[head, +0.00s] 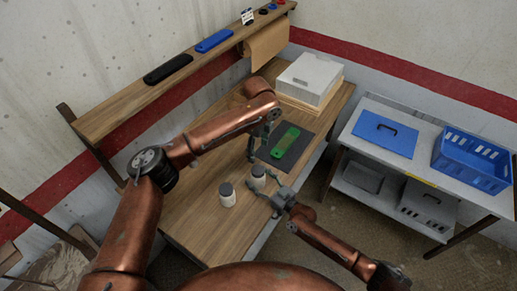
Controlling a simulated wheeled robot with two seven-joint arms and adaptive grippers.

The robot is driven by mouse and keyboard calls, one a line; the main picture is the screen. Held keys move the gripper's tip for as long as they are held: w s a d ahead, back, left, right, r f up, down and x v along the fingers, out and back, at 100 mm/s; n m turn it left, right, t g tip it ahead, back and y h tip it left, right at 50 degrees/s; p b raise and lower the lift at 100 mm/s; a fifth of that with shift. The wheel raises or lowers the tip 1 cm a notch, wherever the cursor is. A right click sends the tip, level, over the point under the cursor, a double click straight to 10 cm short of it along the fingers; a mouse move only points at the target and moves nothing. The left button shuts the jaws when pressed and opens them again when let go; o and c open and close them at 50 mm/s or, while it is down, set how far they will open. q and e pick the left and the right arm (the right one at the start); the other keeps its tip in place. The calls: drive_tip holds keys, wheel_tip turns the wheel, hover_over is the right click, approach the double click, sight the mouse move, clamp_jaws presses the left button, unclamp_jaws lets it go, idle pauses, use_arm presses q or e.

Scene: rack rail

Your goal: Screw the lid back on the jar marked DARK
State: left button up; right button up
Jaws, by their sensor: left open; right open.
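Two small white jars with dark tops stand upright on the wooden workbench (205,218), one nearer (227,196) and one farther right (258,176). No marking is legible, so I cannot tell which is DARK. I cannot tell whether either dark top is a seated lid, and I see no loose lid. My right gripper (262,185) is open, its fingers close to the farther jar; I cannot tell whether they touch it. My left gripper (258,149) is open and empty, pointing down beside the dark mat, beyond the jars.
A green object (286,142) lies on a dark mat (274,159). A white box (310,73) sits at the bench's far end. A wall shelf (130,103) runs along the left. A side table holds a blue panel (385,138) and a blue crate (470,163).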

drive_tip(key=v, duration=1.2)
drive_tip(key=shift+a, duration=0.1)
